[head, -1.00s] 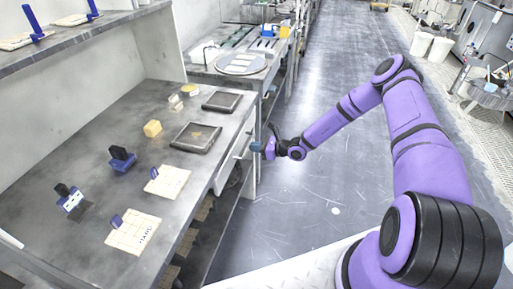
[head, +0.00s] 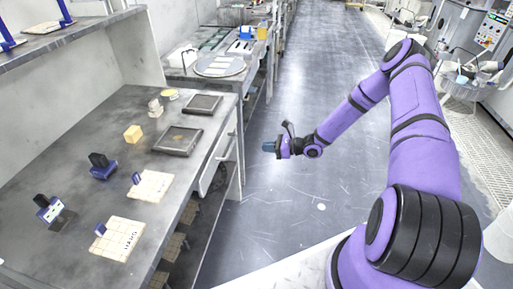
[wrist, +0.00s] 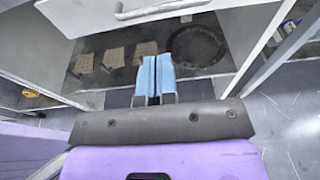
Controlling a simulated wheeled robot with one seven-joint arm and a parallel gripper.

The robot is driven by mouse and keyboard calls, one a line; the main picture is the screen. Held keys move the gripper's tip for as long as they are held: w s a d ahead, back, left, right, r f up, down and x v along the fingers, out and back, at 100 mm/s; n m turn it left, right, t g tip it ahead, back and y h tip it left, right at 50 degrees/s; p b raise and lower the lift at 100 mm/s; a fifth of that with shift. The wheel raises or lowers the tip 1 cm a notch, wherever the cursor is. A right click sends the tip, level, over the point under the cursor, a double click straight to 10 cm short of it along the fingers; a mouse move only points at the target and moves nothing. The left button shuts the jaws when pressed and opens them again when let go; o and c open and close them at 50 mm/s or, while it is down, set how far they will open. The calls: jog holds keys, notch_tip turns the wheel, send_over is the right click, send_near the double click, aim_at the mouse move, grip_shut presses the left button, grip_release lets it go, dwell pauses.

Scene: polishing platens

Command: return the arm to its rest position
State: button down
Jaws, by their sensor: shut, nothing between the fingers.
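My purple arm reaches out over the aisle floor in the head view. My gripper (head: 268,147) is at its end, to the right of the workbench (head: 130,110) and apart from it, over open floor. In the wrist view, the two blue fingers of my gripper (wrist: 154,76) lie side by side, closed, with nothing held. Beyond them is the bench's lower shelf, with several woven tan blocks (wrist: 115,60) and a dark round ring (wrist: 198,46).
A drawer handle (wrist: 165,9) sticks out from the bench front. The aisle floor (head: 300,215) is clear around my gripper.

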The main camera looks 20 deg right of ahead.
jog(key=s+a+r+n+g+h, duration=0.25)
jog(key=s+r+n, duration=0.3)
jog(key=r, duration=0.55)
jog(key=s+a+r+n+g+h, duration=0.15)
jog(key=s+r+n+g, duration=0.35)
jog(key=r, duration=0.6)
jog(key=s+a+r+n+g+h, duration=0.1)
jog(key=s+a+r+n+h, duration=0.15)
jog(key=r+n, duration=0.65)
jog(key=s+d+r+n+t+h, duration=0.1)
jog(key=s+r+n+t+h, duration=0.1)
jog(key=s+r, duration=0.7)
jog(key=s+d+r+n+t+h, duration=0.2)
jog(key=s+r, duration=0.7)
jog(key=s, duration=0.7)
jog(key=shift+n+t+h, duration=0.45)
jog(key=shift+n+h, duration=0.2)
jog(key=shift+h, duration=0.6)
jog(key=shift+d, duration=0.2)
